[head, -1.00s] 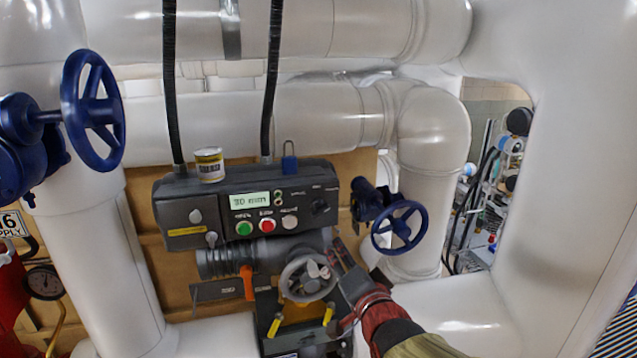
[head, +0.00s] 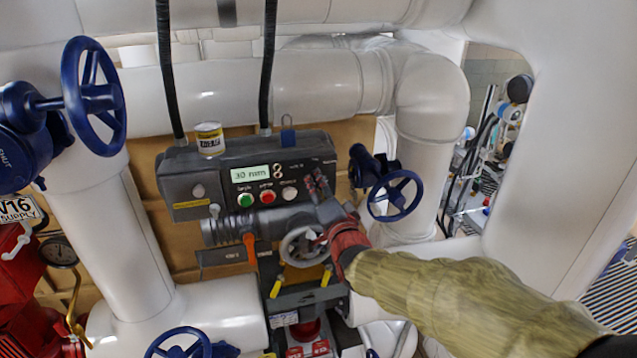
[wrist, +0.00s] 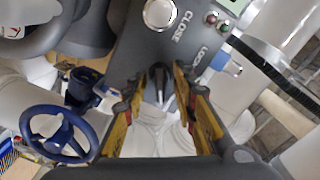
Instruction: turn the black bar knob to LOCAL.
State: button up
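The dark control box (head: 235,177) has a display reading 30 mm, and green, red and white buttons. My gripper (head: 317,181) is at the box's right end, over the spot of the black bar knob, and hides it in the head view. In the wrist view the black bar knob (wrist: 158,76) shows between the fingertips. My gripper (wrist: 160,82) is open there, one yellow-and-black finger on each side, with a gap at each side of the knob. The word LOCAL is on the panel beside it; which way the knob points is hard to tell.
A grey handwheel (head: 302,246) and an orange lever (head: 250,252) sit below the box. A blue valve wheel (head: 396,196) stands close right of my gripper.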

jog(key=shift+w+a, duration=0.1)
jog(key=shift+w, duration=0.2)
jog(key=shift+c, duration=0.3)
grip_shut()
